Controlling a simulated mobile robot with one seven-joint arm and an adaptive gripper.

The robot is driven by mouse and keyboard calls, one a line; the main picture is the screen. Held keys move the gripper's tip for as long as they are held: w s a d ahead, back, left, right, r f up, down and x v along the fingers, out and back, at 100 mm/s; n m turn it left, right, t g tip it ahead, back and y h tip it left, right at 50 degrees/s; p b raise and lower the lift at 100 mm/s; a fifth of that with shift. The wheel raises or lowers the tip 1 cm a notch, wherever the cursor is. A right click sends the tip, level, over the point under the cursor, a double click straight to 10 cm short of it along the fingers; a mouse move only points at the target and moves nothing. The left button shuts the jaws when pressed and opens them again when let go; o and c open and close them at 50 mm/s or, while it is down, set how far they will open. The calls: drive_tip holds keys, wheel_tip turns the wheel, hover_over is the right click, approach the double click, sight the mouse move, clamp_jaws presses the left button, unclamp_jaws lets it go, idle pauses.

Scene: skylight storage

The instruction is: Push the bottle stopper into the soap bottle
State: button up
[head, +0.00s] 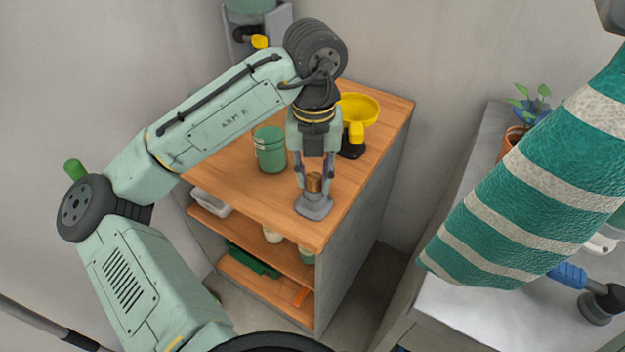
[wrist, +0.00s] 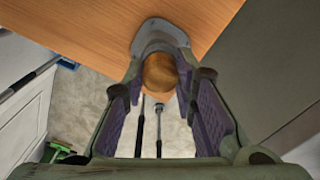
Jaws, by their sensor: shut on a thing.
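The brown, round-topped bottle stopper (head: 315,183) is between the fingers of my gripper (head: 314,180), which is shut on it. It also shows in the wrist view (wrist: 160,73) between the purple finger pads. A grey flared piece (head: 313,206) is right at the stopper, near the front corner of the wooden top; in the wrist view (wrist: 160,36) it shows behind the stopper. I cannot tell whether this grey piece is the soap bottle or a holder, or whether the stopper is seated in it. A green lidded container (head: 270,150) stands upright to the left, apart from my gripper.
A yellow funnel-like bowl (head: 357,108) on a dark base stands behind my gripper on the wooden cabinet top (head: 245,198). The top's front and right edges are close. A large striped teal-and-white cylinder (head: 525,190) fills the right foreground above a grey bench.

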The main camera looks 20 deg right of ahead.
sight(314, 176)
clamp_jaws()
drive_tip(key=shift+r+p, duration=0.4)
drive_tip(key=shift+p, duration=0.05)
idle(0.6)
drive_tip(key=shift+r+p, duration=1.4)
drive_tip(key=shift+r, duration=1.2)
drive_tip(key=shift+r, duration=0.15)
drive_tip(key=shift+r, duration=5.85)
drive_tip(key=shift+w+a+f+b, duration=0.15)
drive_tip(key=shift+w+a+f, duration=0.5)
drive_tip(key=shift+w, duration=1.7)
drive_tip(key=shift+w+a+f+b, duration=0.1)
drive_tip(key=shift+w+a+f, duration=0.2)
drive_tip(key=shift+w+a, duration=1.35)
drive_tip(key=shift+w+a+f+b, duration=0.15)
drive_tip(key=shift+w+f, duration=0.3)
drive_tip(key=shift+w, duration=2.6)
